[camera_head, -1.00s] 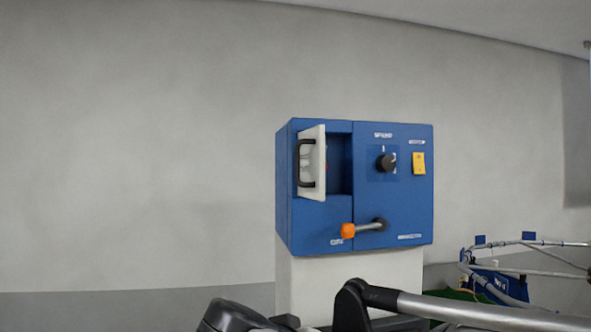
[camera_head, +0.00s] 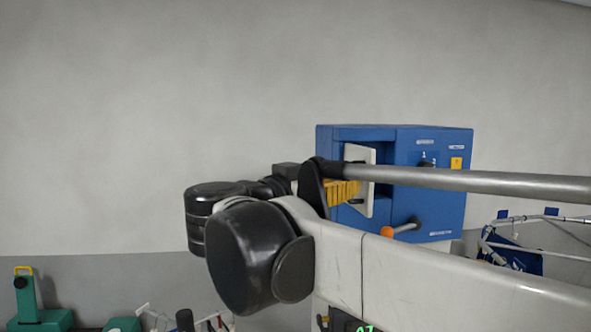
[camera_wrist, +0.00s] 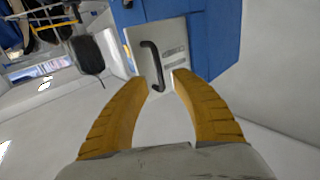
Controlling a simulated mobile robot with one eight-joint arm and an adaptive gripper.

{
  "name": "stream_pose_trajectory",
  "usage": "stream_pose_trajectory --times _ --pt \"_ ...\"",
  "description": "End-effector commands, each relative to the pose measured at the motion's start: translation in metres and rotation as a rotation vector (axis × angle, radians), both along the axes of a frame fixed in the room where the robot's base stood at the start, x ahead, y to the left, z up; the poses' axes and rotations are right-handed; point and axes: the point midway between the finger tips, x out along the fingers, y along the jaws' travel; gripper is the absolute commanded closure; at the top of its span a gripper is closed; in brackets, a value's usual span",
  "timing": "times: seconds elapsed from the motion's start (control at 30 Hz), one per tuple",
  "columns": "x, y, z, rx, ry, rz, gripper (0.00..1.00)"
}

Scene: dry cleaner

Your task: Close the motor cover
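The motor cover (camera_head: 367,205) is a white panel that stands swung open on the left part of a blue control box (camera_head: 439,206). In the wrist view the cover (camera_wrist: 174,53) carries a long black handle (camera_wrist: 151,58). My gripper (camera_wrist: 160,79) is open and empty, its two yellow fingers spread. Their tips are at the lower end of the handle in the wrist view; I cannot tell whether they touch. In the head view my gripper (camera_head: 343,192) is at the cover's left side, and my arm hides part of the cover and its handle.
The box has a black knob (camera_head: 426,163), a yellow switch (camera_head: 456,163) and an orange-tipped lever (camera_head: 388,232) below the cover. A frame of metal tubes (camera_head: 520,225) stands to the right. Green equipment (camera_head: 33,300) stands lower left. The wall behind is bare.

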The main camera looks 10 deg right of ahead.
Motion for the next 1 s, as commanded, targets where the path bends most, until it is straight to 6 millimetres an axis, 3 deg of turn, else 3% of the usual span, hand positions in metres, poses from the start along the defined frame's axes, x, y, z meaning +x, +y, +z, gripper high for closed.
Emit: stream_pose_trajectory --times 0.2,0.57,0.67,1.0 --pt "0.017 -0.021 0.001 0.000 0.001 -0.001 0.70" --pt "0.020 -0.025 0.000 0.000 0.001 0.001 0.70" --pt "0.020 -0.025 0.000 0.000 0.001 0.001 1.00" --pt "0.020 -0.025 0.000 0.000 0.001 0.009 1.00"
